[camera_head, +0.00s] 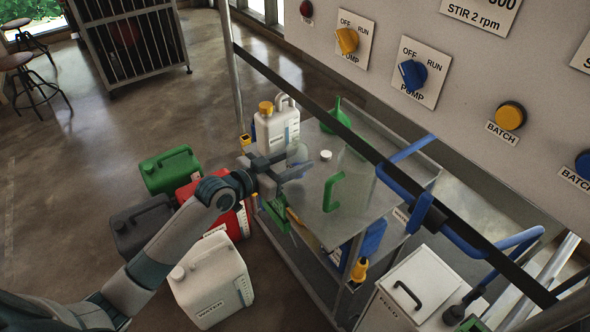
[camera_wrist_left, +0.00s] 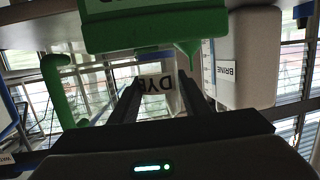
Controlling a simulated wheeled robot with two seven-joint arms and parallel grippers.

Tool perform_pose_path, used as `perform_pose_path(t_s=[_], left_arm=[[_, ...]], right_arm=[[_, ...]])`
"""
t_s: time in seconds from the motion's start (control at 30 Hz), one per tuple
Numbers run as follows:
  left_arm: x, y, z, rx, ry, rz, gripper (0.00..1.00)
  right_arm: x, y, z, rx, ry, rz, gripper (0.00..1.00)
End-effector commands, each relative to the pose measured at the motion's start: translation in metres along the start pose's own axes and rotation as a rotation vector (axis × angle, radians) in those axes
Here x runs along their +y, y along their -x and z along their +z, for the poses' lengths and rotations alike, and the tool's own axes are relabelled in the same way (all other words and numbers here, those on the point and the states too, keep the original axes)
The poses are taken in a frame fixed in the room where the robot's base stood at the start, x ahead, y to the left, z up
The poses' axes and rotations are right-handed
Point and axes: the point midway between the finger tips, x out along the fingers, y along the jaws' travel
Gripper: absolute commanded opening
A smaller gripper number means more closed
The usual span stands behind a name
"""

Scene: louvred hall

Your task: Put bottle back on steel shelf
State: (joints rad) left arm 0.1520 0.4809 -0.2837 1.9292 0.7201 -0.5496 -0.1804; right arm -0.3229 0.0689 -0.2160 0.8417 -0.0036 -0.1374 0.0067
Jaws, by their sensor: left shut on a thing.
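My left gripper (camera_head: 283,169) reaches in from the left over the near-left edge of the steel shelf (camera_head: 350,210). It is shut on a small pale bottle (camera_head: 297,153). In the left wrist view the bottle's DYE label (camera_wrist_left: 155,83) shows upside down between the fingers (camera_wrist_left: 160,95). The fingers hide part of the bottle, and I cannot tell whether its base touches the shelf. A white jug (camera_head: 277,128) with an orange cap stands just behind it at the shelf's far-left corner. My right gripper is not in view.
A green funnel (camera_head: 337,116), a white cap-like disc (camera_head: 326,155) and a green handle (camera_head: 333,193) are on or at the shelf top. A black bar (camera_head: 330,118) crosses in front of the control panel. Green, black, red and white canisters (camera_head: 212,280) stand on the floor.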

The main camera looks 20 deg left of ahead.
Motion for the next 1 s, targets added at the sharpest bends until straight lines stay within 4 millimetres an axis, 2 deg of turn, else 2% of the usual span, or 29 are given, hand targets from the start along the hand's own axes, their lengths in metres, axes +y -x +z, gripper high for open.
perform_pose_path(t_s=[0.3, 0.47, 0.83, 0.87, 0.93, 1.0], left_arm=[[0.0, -0.007, 0.032, -0.003, 0.001, 0.0, 0.0], [0.0, -0.007, 0.036, 0.0, 0.0, 0.0, 0.0], [0.0, -0.008, 0.038, -0.001, 0.0, 0.0, 0.0], [0.0, -0.008, 0.038, -0.001, 0.0, 0.0, 0.45], [0.0, -0.008, 0.037, -0.001, 0.0, 0.0, 0.61], [0.0, -0.008, 0.037, -0.001, 0.0, 0.0, 0.61]], right_arm=[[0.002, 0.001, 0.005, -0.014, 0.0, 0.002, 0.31], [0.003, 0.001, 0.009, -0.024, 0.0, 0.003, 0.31], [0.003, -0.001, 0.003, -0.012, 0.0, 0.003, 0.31], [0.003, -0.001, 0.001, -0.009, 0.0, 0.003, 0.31], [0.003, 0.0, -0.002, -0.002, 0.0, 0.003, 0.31], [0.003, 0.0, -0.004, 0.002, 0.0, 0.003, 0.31]])
